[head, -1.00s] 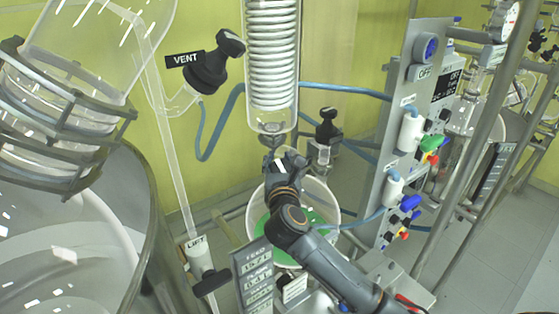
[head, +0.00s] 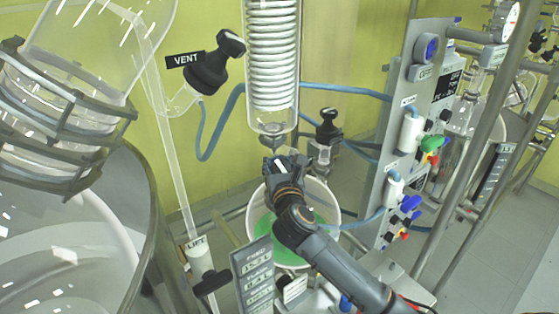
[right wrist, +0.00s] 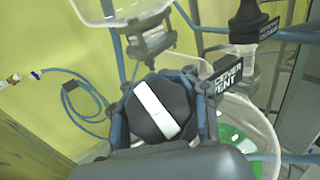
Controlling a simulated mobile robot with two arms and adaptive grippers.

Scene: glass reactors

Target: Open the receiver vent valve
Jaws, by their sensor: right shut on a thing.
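The receiver vent valve's black knob (right wrist: 174,128) has a white bar across its top, which lies diagonally in the right wrist view. A black label (right wrist: 228,80) reading "RECEIVER VENT", partly covered, stands just beside it. My right gripper (right wrist: 162,112) is shut on the knob, with a finger on either side of it. In the head view, my right gripper (head: 286,168) is over the receiver, below the coil condenser, and hides most of the knob. My left gripper is not in view.
The receiver (head: 333,203) with green liquid is below the gripper. The coil condenser (head: 272,60) hangs just above. Another black-capped valve (head: 327,125) is close on the right. A separate "VENT" valve (head: 208,72) and a "LIFT" valve (head: 210,280) are to the left.

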